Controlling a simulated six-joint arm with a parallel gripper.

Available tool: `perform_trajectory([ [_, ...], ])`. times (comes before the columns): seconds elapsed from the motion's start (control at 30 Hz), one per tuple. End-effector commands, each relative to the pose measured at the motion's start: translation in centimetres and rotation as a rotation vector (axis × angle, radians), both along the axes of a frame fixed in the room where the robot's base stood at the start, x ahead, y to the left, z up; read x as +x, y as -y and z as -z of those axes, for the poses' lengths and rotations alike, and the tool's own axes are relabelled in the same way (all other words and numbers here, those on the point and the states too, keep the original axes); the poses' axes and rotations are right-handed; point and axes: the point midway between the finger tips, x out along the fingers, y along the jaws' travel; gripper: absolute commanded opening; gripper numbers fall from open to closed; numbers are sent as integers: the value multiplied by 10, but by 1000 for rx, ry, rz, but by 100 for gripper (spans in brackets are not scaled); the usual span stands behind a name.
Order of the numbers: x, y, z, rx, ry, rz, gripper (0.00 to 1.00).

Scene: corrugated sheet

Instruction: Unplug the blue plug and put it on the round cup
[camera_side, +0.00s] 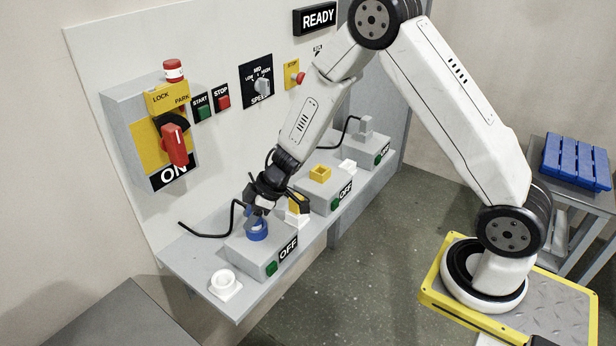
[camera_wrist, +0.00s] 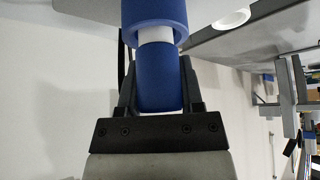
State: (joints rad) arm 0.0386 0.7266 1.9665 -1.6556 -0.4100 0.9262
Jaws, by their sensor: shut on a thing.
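My gripper (camera_side: 260,204) is shut on the blue plug and points down over the nearest grey box. In the wrist view the blue plug (camera_wrist: 157,85) sits between my two fingers. A white neck (camera_wrist: 154,36) runs from it to the blue collar of the socket (camera_wrist: 153,12). In the side view the blue socket (camera_side: 257,232) is on top of the box, right under my gripper, and the plug is mostly hidden by the fingers. How deep the neck sits is not clear. The white round cup (camera_side: 225,282) stands empty at the shelf's near end; its rim shows in the wrist view (camera_wrist: 232,19).
A yellow plug (camera_side: 297,203) stands on a white holder close behind my gripper, by the open yellow socket (camera_side: 320,173). A grey plug (camera_side: 366,126) stands on the far box. A black cable (camera_side: 210,235) lies at the left. The wall panel with a red switch (camera_side: 174,145) rises behind.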

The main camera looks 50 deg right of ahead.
Motion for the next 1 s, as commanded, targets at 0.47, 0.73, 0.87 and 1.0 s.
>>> perform_trajectory([
  [0.47, -13, 1, -43, -1, 2, 0, 0],
  [0.73, -39, 4, -75, -2, 4, -1, 0],
  [0.87, -52, 5, -89, -1, 3, -1, 0],
  [1.0, -75, 7, -98, 0, 2, 1, 0],
])
